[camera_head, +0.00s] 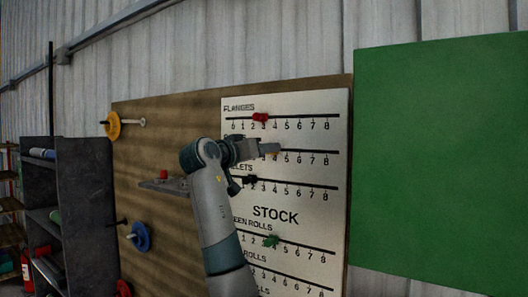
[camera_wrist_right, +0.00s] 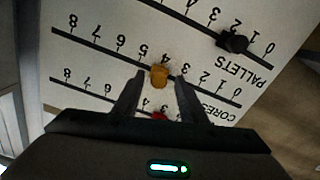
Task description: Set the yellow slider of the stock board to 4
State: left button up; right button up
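The white stock board (camera_head: 285,215) hangs on a brown backing board, with several numbered rails. The yellow slider (camera_wrist_right: 159,75) sits on the Cores rail, at about the 4 mark, in the right wrist view, where the board appears upside down. My right gripper (camera_wrist_right: 159,77) has its two fingers apart, one on each side of the yellow slider, with a visible gap on both sides. In the head view my right gripper (camera_head: 270,148) is over the second rail and largely hides the slider. My left gripper is not in view.
The red slider (camera_head: 260,117) is on the Flanges rail above, the black slider (camera_wrist_right: 232,42) on the Pallets rail below, and a green slider (camera_head: 271,241) lower. A green panel (camera_head: 440,160) is at right. A dark shelf unit (camera_head: 85,200) stands at left.

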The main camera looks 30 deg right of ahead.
pick_arm(q)
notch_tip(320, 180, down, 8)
jog(key=b, duration=0.8)
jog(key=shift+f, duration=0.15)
pick_arm(e)
jog(key=v, duration=1.7)
jog(key=shift+a, duration=0.2)
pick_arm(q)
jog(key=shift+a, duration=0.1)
pick_arm(e)
jog(key=shift+s+f, duration=0.1)
